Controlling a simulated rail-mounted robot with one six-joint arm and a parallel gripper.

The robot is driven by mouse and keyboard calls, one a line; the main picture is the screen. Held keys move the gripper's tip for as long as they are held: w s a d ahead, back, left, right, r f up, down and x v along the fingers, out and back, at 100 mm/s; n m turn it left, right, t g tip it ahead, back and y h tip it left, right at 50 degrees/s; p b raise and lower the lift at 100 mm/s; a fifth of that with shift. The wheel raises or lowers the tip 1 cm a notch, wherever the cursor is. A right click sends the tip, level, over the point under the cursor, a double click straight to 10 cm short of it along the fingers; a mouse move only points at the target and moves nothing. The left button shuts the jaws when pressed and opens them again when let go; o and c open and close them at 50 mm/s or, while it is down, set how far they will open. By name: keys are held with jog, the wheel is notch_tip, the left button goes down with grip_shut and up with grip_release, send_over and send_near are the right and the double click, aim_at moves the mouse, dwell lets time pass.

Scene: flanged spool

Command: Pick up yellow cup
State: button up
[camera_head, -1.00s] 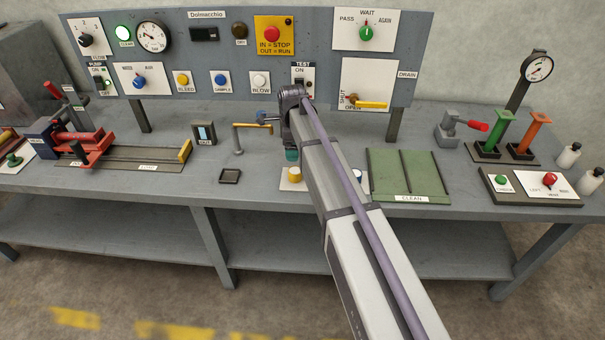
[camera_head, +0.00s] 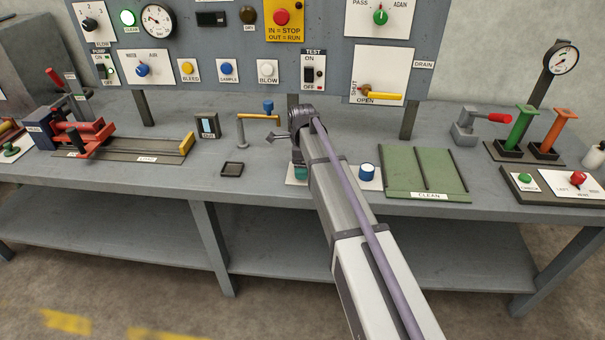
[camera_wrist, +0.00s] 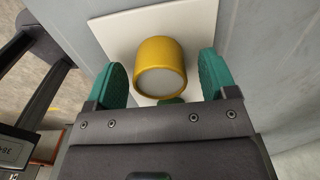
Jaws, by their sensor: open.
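The yellow cup (camera_wrist: 160,62) stands on a white square pad (camera_wrist: 112,32) in the wrist view, with its pale round face toward the camera. My gripper (camera_wrist: 163,82) is open, with one teal finger on each side of the cup. A gap shows between each finger and the cup, and nothing is held. In the head view my gripper (camera_head: 300,172) is low over the bench at the pad, and my arm hides the cup there.
A blue-and-white cup (camera_head: 367,171) stands just right of my gripper. A green CLEAN tray (camera_head: 400,172) lies further right. A crank with a brass-coloured arm (camera_head: 258,117) and a small dark tray (camera_head: 232,169) are to the left. The control panel (camera_head: 230,45) rises behind.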

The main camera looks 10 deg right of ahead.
jog(key=c, duration=1)
jog(key=shift+r, duration=0.15)
